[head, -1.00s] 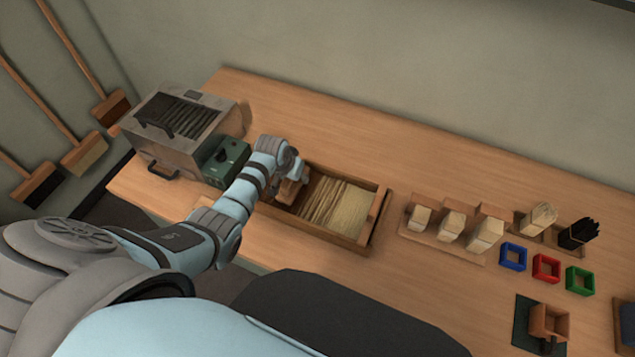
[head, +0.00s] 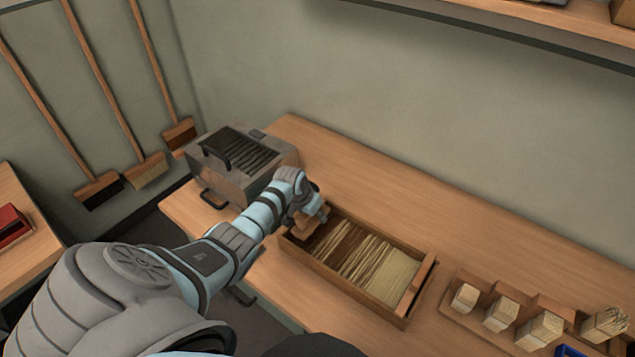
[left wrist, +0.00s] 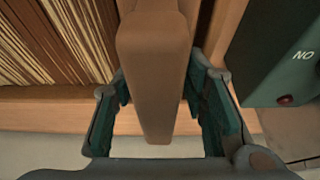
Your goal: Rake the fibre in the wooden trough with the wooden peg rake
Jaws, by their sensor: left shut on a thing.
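The wooden trough (head: 349,287) sits on the bench, with pale fibre (head: 385,275) lying in it. The fibre is dense at the right and thins into separate strands toward the left, with dark brown floor showing between them. My left gripper (head: 312,214) is at the trough's left end, shut on the wooden peg rake (left wrist: 158,70). In the left wrist view the rake's brown wooden body stands between the two fingers. Its pegs are hidden, so I cannot tell whether they touch the fibre. My right gripper is out of view.
A grey metal machine (head: 235,175) stands left of the trough; a dark green box (left wrist: 280,55) is close beside the gripper in the wrist view. Wooden blocks in a rack (head: 500,315) stand to the right. The bench behind the trough is clear. Brooms (head: 146,170) lean on the wall.

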